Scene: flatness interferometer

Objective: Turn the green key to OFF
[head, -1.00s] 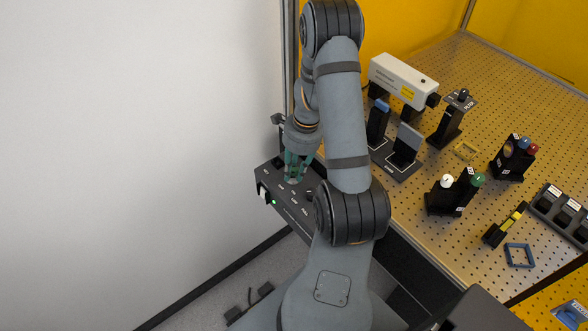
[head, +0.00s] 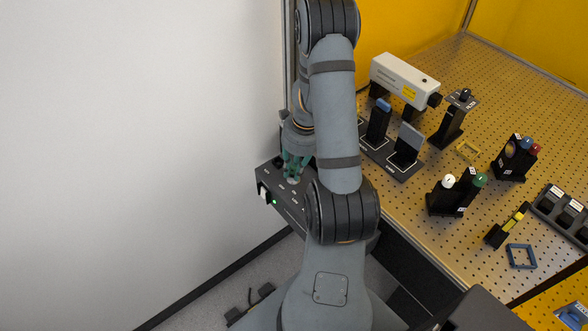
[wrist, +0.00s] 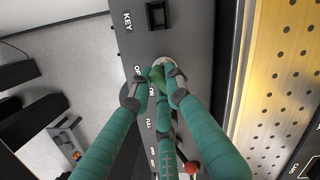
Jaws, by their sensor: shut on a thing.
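The green key (wrist: 157,74) sits in a pale round lock plate on a dark control box (wrist: 136,42) in the wrist view. White labels on the box read KEY, then what looks like OFF and ON beside the key. My gripper (wrist: 160,82), with teal ribbed fingers, is shut on the green key; its fingertips hide much of it, so its exact angle is unclear. In the head view my gripper (head: 294,166) is over the top of the same box (head: 265,178); the key cannot be made out there.
A red knob (wrist: 192,167) is farther down the box. In the head view, a perforated bench (head: 430,235) is to the right, with a white instrument (head: 404,78) and several black holders. A white wall (head: 140,130) is at left.

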